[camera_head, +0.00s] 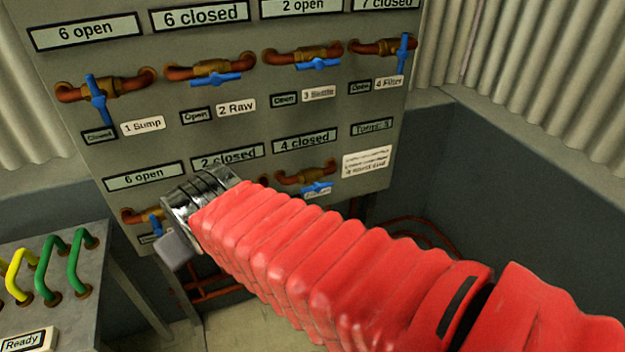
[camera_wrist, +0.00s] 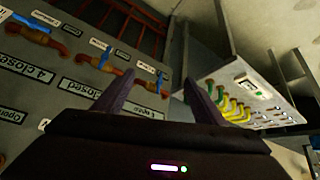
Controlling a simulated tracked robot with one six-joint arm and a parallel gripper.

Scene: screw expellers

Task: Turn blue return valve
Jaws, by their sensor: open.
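A grey panel carries copper pipes with blue-handled valves in two rows. In the head view, the lower-left valve (camera_head: 155,223) sits under a "6 open" sign, partly hidden by my gripper (camera_head: 176,248). The lower-right valve (camera_head: 317,187) is under "4 closed", and the middle one is hidden behind my arm. I cannot read which one is labelled return. In the wrist view, upside down, my gripper (camera_wrist: 160,80) is open and empty, its two dark fingers apart. The lower-left valve (camera_wrist: 161,76) shows beyond and between the fingertips; contact cannot be told. The middle valve (camera_wrist: 104,57) is left of them.
The upper row has valves labelled 1 Sump (camera_head: 97,100), 2 Raw (camera_head: 217,79), a third (camera_head: 318,63) and 4 Filter (camera_head: 402,52). A grey console (camera_head: 75,325) with yellow and green handles stands left, close to my gripper. Floor shows below the panel.

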